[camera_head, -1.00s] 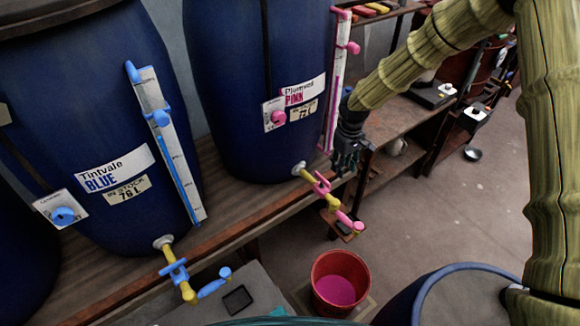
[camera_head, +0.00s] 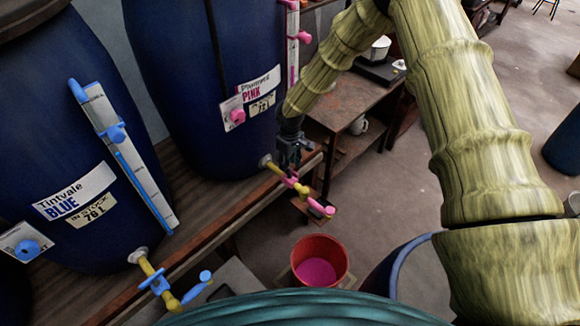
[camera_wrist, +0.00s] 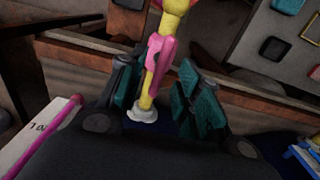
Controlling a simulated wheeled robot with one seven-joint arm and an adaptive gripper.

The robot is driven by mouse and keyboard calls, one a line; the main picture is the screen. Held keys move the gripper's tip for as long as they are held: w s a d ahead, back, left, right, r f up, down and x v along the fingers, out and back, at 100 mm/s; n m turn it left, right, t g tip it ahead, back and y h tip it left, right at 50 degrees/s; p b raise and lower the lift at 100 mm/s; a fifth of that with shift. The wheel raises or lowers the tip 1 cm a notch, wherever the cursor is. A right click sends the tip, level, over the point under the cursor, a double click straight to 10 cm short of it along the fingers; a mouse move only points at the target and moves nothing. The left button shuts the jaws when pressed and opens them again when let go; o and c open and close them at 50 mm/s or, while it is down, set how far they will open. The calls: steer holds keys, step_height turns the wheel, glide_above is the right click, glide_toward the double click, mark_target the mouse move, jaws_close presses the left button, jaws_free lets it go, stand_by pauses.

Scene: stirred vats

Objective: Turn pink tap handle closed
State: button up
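The pink tap sticks out from the foot of the vat labelled PINK (camera_head: 190,90) on a yellow pipe. Its pink handle (camera_head: 290,181) sits on the pipe, with another pink piece (camera_head: 321,207) further out. In the wrist view the pink handle (camera_wrist: 158,52) lies roughly along the yellow pipe (camera_wrist: 147,96). My gripper (camera_head: 289,155) is just above the tap. In the wrist view my gripper (camera_wrist: 153,82) has its fingers apart, one on each side of the pipe and the handle's near end. I cannot tell whether either finger touches.
A red bucket (camera_head: 320,248) holding pink liquid stands on the floor below the tap. The blue vat (camera_head: 50,130) with its blue tap (camera_head: 158,283) is at the left. A wooden shelf (camera_head: 352,105) stands behind my gripper. Open floor (camera_head: 500,120) lies to the right.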

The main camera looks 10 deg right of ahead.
steer(key=shift+f+p, duration=0.45)
steer(key=shift+f, duration=1.1)
steer(key=shift+f, duration=0.1)
steer(key=shift+c, duration=0.2)
jaws_close()
